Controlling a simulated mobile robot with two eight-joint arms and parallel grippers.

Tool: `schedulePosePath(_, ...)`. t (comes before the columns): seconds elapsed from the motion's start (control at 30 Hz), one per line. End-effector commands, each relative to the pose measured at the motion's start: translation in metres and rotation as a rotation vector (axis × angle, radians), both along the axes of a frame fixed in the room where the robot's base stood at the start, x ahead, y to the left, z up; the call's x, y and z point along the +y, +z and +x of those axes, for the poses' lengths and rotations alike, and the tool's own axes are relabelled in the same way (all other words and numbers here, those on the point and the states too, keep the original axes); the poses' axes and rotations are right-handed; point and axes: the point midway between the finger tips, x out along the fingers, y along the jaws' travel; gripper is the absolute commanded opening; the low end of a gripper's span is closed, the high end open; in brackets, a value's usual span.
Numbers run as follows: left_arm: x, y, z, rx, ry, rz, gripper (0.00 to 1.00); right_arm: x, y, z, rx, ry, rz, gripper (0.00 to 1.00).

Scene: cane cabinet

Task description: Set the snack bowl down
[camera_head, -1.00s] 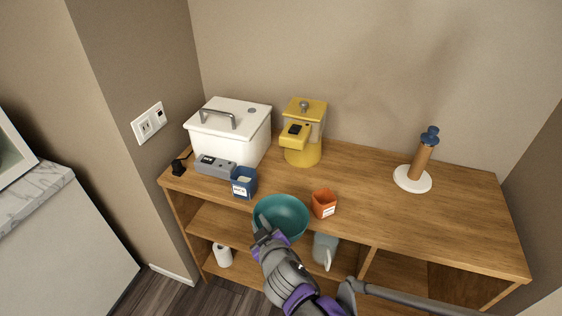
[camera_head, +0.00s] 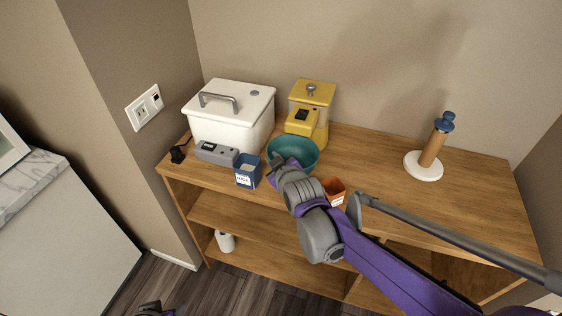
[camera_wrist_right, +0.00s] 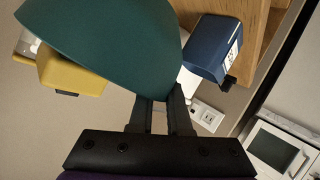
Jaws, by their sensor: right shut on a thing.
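The teal snack bowl (camera_head: 300,153) is over the cabinet top in the head view, in front of the yellow machine and right of the blue box. My right gripper (camera_head: 279,163) is shut on its near left rim. In the right wrist view the bowl (camera_wrist_right: 110,40) fills the upper left, and the gripper fingers (camera_wrist_right: 160,112) close at its edge. I cannot tell whether the bowl's base touches the wood. My left gripper (camera_head: 150,309) shows only in part at the bottom edge of the head view; its jaws are unclear.
On the wooden cabinet (camera_head: 380,160) stand a white lidded box (camera_head: 230,120), a yellow machine (camera_head: 308,115), a grey device (camera_head: 216,153), a blue box (camera_head: 248,172) and an orange cup (camera_head: 335,189). A paper towel holder (camera_head: 430,155) stands right. The cabinet top between is clear.

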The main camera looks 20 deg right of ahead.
Motion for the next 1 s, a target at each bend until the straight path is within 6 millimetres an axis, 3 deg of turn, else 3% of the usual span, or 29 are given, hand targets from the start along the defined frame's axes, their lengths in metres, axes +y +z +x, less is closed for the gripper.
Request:
schedulePosePath(0.3,0.0,0.011,0.003,-0.006,0.0,0.0,0.5,-0.036,0.001,0.053,-0.002,-0.002,0.0,0.0)
schedulePosePath(0.4,0.0,0.007,0.002,-0.004,0.0,0.0,0.5,-0.033,-0.019,0.05,0.0,0.002,0.0,0.0)
schedulePosePath(0.63,0.0,0.004,0.001,-0.002,0.0,0.0,0.5,-0.033,-0.039,0.05,0.0,0.001,-0.001,0.0)
schedulePosePath(0.8,0.0,0.001,0.0,0.0,0.0,0.0,0.5,-0.033,-0.065,0.049,0.0,0.001,-0.001,0.0)
schedulePosePath(1.0,0.0,0.003,0.001,-0.002,0.0,0.0,0.5,-0.035,-0.07,0.053,0.0,0.002,0.0,0.0)
